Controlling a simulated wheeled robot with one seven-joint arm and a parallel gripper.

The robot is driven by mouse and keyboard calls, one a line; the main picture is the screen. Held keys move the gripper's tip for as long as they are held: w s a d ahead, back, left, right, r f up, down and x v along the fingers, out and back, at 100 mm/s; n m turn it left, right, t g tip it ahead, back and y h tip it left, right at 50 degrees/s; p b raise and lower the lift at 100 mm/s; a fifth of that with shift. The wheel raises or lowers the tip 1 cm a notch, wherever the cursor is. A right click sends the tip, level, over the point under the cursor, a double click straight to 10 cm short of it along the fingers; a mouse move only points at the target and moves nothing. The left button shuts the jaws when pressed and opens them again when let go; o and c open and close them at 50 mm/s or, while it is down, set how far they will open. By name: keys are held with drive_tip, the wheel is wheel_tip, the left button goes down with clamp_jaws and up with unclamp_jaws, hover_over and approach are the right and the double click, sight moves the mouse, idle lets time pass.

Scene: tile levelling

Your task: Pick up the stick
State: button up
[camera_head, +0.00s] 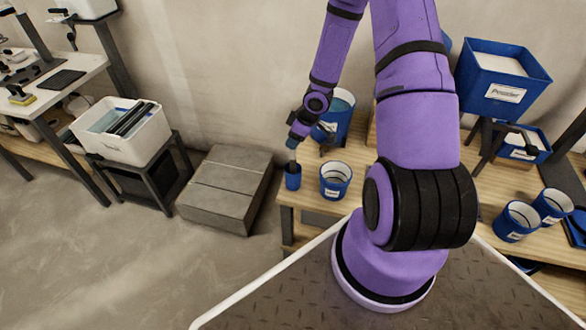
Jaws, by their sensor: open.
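A small blue cup (293,181) stands at the left end of the wooden bench. A thin dark upright shape, likely the stick (293,163), shows at the cup's mouth; it is small and its lower part is hidden in the cup. My gripper (296,139) is at the end of my purple arm, just above the cup and the stick. It is open. The picture is too small to tell whether the fingers are around the stick or only above it.
A blue-and-white container (335,181) stands right of the cup, with a larger blue bucket (341,111) behind. A Powder bin (500,77) and several blue containers stand farther right on the bench (306,202). Grey boxes (227,187) lie on the floor to the left.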

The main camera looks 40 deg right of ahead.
drive_tip(key=x, duration=0.3)
clamp_jaws()
idle(0.3)
